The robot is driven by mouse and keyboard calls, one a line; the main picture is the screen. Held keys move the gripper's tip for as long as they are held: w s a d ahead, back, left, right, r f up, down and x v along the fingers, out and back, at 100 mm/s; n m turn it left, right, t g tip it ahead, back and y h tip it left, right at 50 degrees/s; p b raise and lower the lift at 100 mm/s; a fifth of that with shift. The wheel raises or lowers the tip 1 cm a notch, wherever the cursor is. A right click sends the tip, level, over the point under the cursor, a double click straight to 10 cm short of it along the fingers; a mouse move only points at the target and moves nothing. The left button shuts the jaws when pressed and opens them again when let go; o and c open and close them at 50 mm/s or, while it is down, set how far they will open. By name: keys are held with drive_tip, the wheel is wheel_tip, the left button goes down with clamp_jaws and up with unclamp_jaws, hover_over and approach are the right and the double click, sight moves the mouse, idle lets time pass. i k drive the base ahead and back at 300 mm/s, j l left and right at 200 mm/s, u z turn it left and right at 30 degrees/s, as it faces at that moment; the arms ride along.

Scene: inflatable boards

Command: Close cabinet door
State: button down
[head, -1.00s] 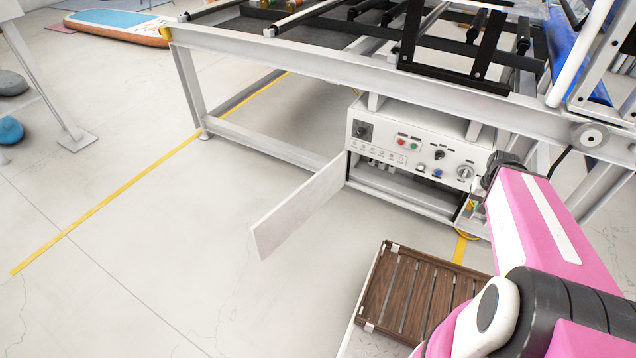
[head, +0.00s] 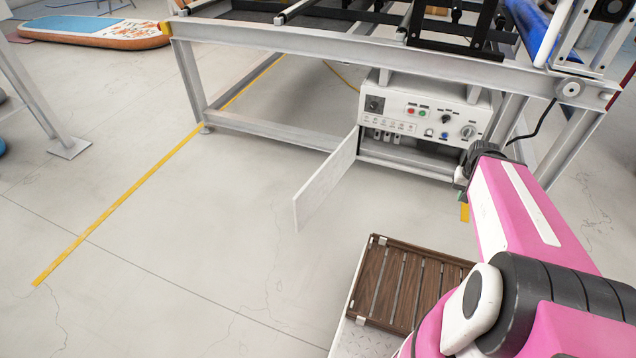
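The cabinet (head: 417,116) is a white control box with buttons and knobs, mounted under the grey metal frame. Its white door (head: 326,184) stands wide open, hinged at the cabinet's left side and swung out toward me. The opening below the panel shows some dark parts inside. My gripper (head: 464,179) is at the far end of my pink arm, near the cabinet's lower right corner and well to the right of the door. The arm's end hides its fingers, so I cannot see whether it is open or shut, or whether it touches the cabinet.
The grey metal frame (head: 290,43) spans above the cabinet, with a leg (head: 190,80) at left. A brown slatted platform (head: 405,285) lies at the lower middle, part of my base. A paddle board (head: 95,30) lies at upper left. The floor left of the door is clear.

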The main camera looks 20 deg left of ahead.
sight(311, 196)
drive_tip(key=k+j, duration=0.1)
drive_tip(key=j, duration=0.25)
drive_tip(key=j+z, duration=0.15)
drive_tip(key=j, duration=0.25)
drive_tip(key=k+j, duration=0.15)
drive_tip(key=j, duration=0.2)
drive_tip(key=k+j+z, duration=0.1)
drive_tip(key=j, duration=0.25)
drive_tip(key=k+j, duration=0.1)
drive_tip(key=j, duration=0.3)
drive_tip(key=j+z, duration=0.25)
drive_tip(key=j, duration=1.65)
drive_tip(key=k+j+z, duration=0.1)
drive_tip(key=k, duration=0.5)
